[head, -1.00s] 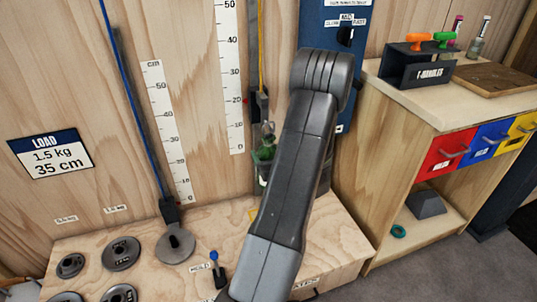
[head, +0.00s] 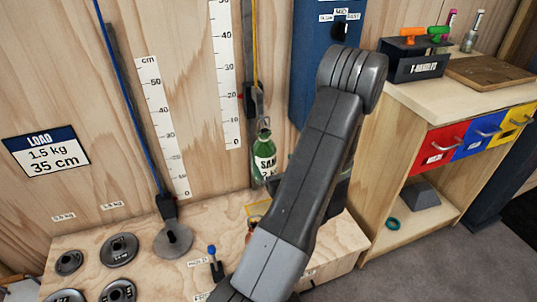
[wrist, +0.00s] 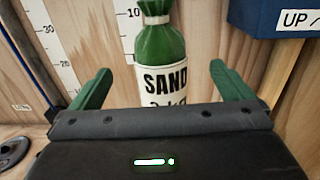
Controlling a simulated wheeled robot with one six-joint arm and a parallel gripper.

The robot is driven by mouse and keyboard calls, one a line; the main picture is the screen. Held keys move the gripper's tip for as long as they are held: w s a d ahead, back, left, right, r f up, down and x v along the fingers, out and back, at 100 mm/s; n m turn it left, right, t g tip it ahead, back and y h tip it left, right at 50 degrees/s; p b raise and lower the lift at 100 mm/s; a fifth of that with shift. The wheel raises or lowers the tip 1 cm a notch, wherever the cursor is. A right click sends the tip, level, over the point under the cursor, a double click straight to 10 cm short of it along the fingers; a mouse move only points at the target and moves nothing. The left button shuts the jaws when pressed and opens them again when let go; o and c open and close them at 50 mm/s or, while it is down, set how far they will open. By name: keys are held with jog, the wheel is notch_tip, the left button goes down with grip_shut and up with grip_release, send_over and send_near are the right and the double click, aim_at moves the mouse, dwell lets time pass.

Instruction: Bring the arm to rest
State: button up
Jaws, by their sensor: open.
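My bent arm stands in the middle of the head view and hides most of my gripper there.
A wooden ledge (head: 130,235) holds several dark weight discs (head: 120,250) and a blue-topped lever (head: 215,262). A blue panel (head: 308,60) is behind my arm. At right, a cabinet (head: 395,180) has coloured drawers and a T-handle holder (head: 415,62). Grey floor lies clear in front.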

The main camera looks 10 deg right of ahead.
aim_at(264, 148)
jog(key=shift+v, duration=2.2)
jog(key=b+x, duration=0.1)
jog(key=x, duration=1.2)
jog(key=shift+w+a, duration=0.15)
jog(key=shift+w, duration=0.3)
jog(key=shift+s+r+p, duration=0.15)
jog(key=shift+p, duration=0.2)
